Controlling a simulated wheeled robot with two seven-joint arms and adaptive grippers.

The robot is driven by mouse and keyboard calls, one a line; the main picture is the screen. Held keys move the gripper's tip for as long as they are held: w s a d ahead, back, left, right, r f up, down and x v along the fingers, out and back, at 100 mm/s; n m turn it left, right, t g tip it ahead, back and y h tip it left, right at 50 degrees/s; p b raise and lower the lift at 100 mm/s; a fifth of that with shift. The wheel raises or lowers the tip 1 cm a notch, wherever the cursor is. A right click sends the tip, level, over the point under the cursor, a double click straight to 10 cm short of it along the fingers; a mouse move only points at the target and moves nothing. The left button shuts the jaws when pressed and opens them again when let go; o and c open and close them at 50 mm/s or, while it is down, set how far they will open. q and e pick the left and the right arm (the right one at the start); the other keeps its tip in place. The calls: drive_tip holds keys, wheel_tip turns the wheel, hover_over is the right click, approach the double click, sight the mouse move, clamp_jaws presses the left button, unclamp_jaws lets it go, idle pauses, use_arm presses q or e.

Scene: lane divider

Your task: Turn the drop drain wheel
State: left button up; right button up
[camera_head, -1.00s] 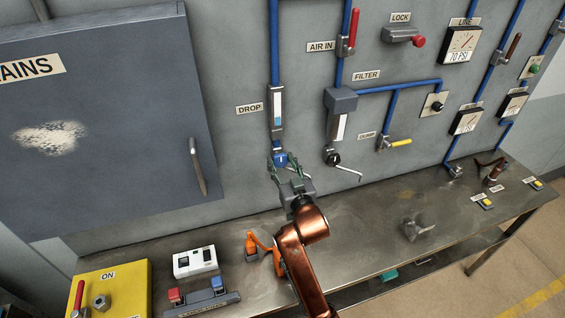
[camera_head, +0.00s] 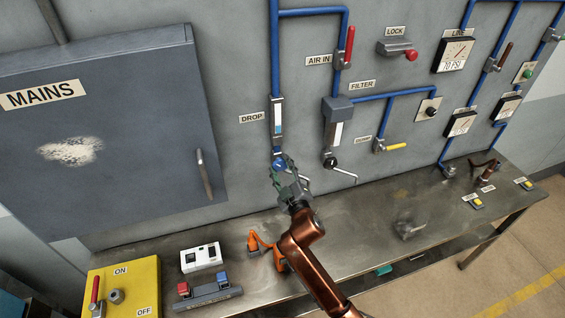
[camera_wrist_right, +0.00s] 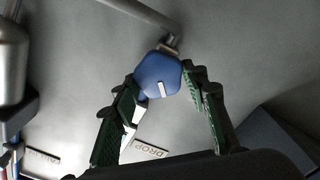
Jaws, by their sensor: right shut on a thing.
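The drop drain wheel is a small blue knob (camera_head: 279,163) with a white mark, at the lower end of the drop sight tube (camera_head: 277,122), beside the DROP label (camera_head: 251,118). In the right wrist view the blue knob (camera_wrist_right: 160,77) sits between the fingertips, its white mark near upright. My right gripper (camera_head: 281,168) reaches up to it from below and is shut on it; its green-padded fingers (camera_wrist_right: 158,95) flank the knob's two sides. My left gripper is not in view.
The filter bowl (camera_head: 338,125) with its crank (camera_head: 342,171) stands close to the right of my gripper. The MAINS cabinet door (camera_head: 110,130) is at left. An orange object (camera_head: 262,243) and a white box (camera_head: 201,257) rest on the bench beside my arm.

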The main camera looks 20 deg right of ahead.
drive_tip(key=n+p, duration=0.2)
drive_tip(key=n, duration=0.1)
drive_tip(key=shift+a+n, duration=0.1)
drive_tip(key=shift+n, duration=0.3)
drive_tip(key=n+p, duration=0.2)
drive_tip(key=n, duration=0.1)
drive_tip(key=shift+f+n, duration=0.15)
drive_tip(key=shift+n, duration=0.15)
drive_tip(key=n+p, duration=0.2)
drive_tip(key=n, duration=0.2)
drive_tip(key=shift+f, duration=0.1)
drive_tip(key=shift+f+n+p, duration=0.2)
drive_tip(key=shift+n+p, duration=0.7)
drive_tip(key=shift+n, duration=1)
drive_tip(key=o, duration=1.1)
drive_tip(key=shift+o, duration=0.2)
drive_tip(key=shift+s, duration=0.1)
